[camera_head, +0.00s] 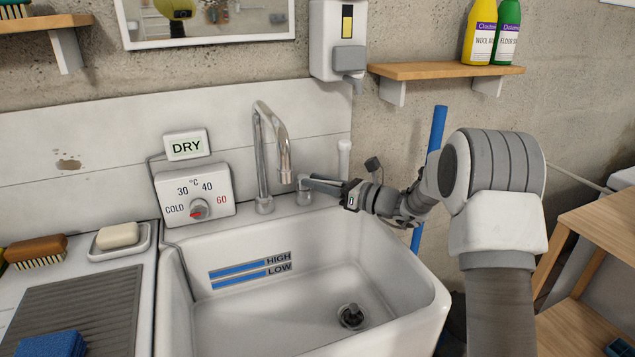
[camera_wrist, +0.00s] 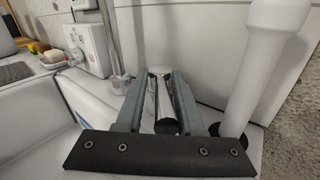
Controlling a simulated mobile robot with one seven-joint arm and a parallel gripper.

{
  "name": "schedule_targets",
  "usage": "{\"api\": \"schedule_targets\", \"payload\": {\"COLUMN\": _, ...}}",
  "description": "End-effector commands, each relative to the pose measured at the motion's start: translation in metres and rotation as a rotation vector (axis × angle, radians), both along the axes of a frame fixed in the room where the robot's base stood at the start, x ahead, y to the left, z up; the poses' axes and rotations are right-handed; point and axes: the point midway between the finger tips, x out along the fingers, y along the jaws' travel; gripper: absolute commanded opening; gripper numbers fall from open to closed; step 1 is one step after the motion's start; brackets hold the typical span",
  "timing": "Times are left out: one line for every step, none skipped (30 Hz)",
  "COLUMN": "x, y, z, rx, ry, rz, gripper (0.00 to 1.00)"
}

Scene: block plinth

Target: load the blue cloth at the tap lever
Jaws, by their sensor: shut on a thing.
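The tap lever (camera_head: 303,192) stands on the sink's back rim, right of the chrome spout (camera_head: 272,150). My gripper (camera_head: 308,182) reaches in from the right and is shut on the lever. In the wrist view, the chrome lever (camera_wrist: 162,97) lies between the two grey fingers of my gripper (camera_wrist: 158,74). A blue thing (camera_head: 55,344), perhaps the folded blue cloth, lies on the ribbed drainboard at the lower left, cut by the frame edge. It is well away from my gripper. Another small blue thing (camera_head: 619,347) shows at the lower right corner.
The white sink (camera_head: 390,290) has HIGH and LOW marks and shows no clear water. A DRY sign (camera_head: 186,144) sits above a temperature dial (camera_head: 196,210) pointing toward COLD. A brush (camera_head: 36,250) and soap (camera_head: 117,235) stand left. A blue pole (camera_head: 437,130) rises behind my arm.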

Motion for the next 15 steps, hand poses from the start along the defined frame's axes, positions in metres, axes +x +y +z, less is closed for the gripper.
{"api": "schedule_targets", "payload": {"x": -0.0003, "y": 0.0016, "z": 0.0020, "rx": 0.007, "ry": -0.002, "rz": -0.029, "gripper": 0.00}}
{"api": "schedule_targets", "payload": {"x": -0.0010, "y": 0.0022, "z": 0.0018, "rx": 0.007, "ry": -0.001, "rz": -0.048, "gripper": 0.00}}
{"api": "schedule_targets", "payload": {"x": -0.0020, "y": 0.0027, "z": 0.0019, "rx": 0.007, "ry": -0.002, "rz": -0.075, "gripper": 0.00}}
{"api": "schedule_targets", "payload": {"x": -0.0031, "y": 0.0036, "z": 0.0011, "rx": 0.007, "ry": -0.001, "rz": -0.095, "gripper": 0.00}}
{"api": "schedule_targets", "payload": {"x": -0.0035, "y": 0.0041, "z": 0.0010, "rx": 0.007, "ry": -0.001, "rz": -0.116, "gripper": 0.00}}
{"api": "schedule_targets", "payload": {"x": -0.0042, "y": 0.0046, "z": 0.0009, "rx": 0.006, "ry": -0.003, "rz": -0.142, "gripper": 0.00}}
{"api": "schedule_targets", "payload": {"x": -0.0046, "y": 0.0052, "z": 0.0006, "rx": 0.005, "ry": -0.003, "rz": -0.159, "gripper": 0.00}}
{"api": "schedule_targets", "payload": {"x": -0.0051, "y": 0.0059, "z": 0.0013, "rx": 0.006, "ry": -0.004, "rz": -0.173, "gripper": 0.00}}
{"api": "schedule_targets", "payload": {"x": -0.0054, "y": 0.0060, "z": 0.0013, "rx": 0.006, "ry": -0.003, "rz": -0.191, "gripper": 0.00}}
{"api": "schedule_targets", "payload": {"x": -0.0058, "y": 0.0061, "z": 0.0013, "rx": 0.004, "ry": -0.003, "rz": -0.201, "gripper": 0.00}}
{"api": "schedule_targets", "payload": {"x": -0.0059, "y": 0.0062, "z": 0.0019, "rx": 0.004, "ry": -0.003, "rz": -0.210, "gripper": 0.00}}
{"api": "schedule_targets", "payload": {"x": -0.0062, "y": 0.0064, "z": 0.0023, "rx": 0.003, "ry": -0.003, "rz": -0.219, "gripper": 0.00}}
{"api": "schedule_targets", "payload": {"x": -0.0063, "y": 0.0064, "z": 0.0024, "rx": 0.003, "ry": -0.002, "rz": -0.225, "gripper": 0.00}}
{"api": "schedule_targets", "payload": {"x": -0.0064, "y": 0.0065, "z": 0.0025, "rx": 0.002, "ry": -0.002, "rz": -0.228, "gripper": 0.00}}
{"api": "schedule_targets", "payload": {"x": -0.0065, "y": 0.0066, "z": 0.0027, "rx": 0.002, "ry": -0.002, "rz": -0.230, "gripper": 0.00}}
